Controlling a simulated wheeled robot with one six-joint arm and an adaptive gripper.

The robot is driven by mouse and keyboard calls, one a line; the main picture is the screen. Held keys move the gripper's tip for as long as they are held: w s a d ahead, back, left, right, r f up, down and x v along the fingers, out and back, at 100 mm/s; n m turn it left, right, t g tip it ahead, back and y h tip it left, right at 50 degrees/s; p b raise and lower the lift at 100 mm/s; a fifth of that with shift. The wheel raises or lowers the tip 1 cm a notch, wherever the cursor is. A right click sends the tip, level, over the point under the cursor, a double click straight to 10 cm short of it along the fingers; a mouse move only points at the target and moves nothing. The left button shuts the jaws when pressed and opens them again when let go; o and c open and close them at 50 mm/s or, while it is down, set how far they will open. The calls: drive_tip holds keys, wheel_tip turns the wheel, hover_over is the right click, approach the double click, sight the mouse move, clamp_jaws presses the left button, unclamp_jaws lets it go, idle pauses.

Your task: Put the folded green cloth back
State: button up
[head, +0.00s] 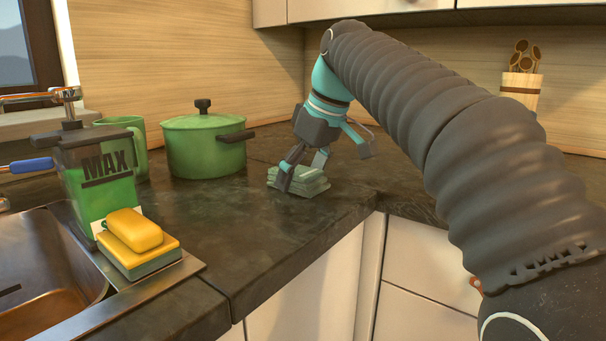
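The folded green cloth (312,188) lies as a small stack on the dark countertop, near the inner corner of the counter. My gripper (303,178) points down at the cloth from above, with its fingers at the cloth's top and left side. One dark finger overlaps the cloth in the picture and another finger shows behind it. I cannot tell whether the fingers press on the cloth or only stand over it. The fingers hide part of the cloth's top.
A green pot (204,146) with a dark lid knob stands left of the cloth. A green mug (127,143), a MAX soap bottle (98,178) and sponges (137,242) are by the sink (45,265). A utensil holder (521,90) stands at the back right. The counter (235,235) in front is clear.

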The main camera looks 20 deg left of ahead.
drive_tip(key=p+v, duration=0.4)
drive_tip(key=v, duration=0.8)
drive_tip(key=shift+r, duration=0.15)
drive_tip(key=s+d+f+m+t, duration=0.15)
drive_tip(key=d+f+m, duration=0.25)
drive_tip(key=d, duration=0.5)
drive_tip(key=s+d+f+m+h, duration=0.1)
drive_tip(key=s+d+f+m, duration=0.2)
drive_tip(key=s+d+f, duration=0.3)
drive_tip(key=s+d+f+m+t+h, duration=0.1)
drive_tip(key=s+d+f+m, duration=0.2)
drive_tip(key=f, duration=0.9)
drive_tip(key=s+d+f+m+t+h, duration=0.1)
drive_tip(key=s+d+f+m+h, duration=0.1)
drive_tip(key=s+d+f, duration=0.7)
drive_tip(key=shift+f+m, duration=0.4)
drive_tip(key=shift+m, duration=0.3)
drive_tip(key=shift+s, duration=0.1)
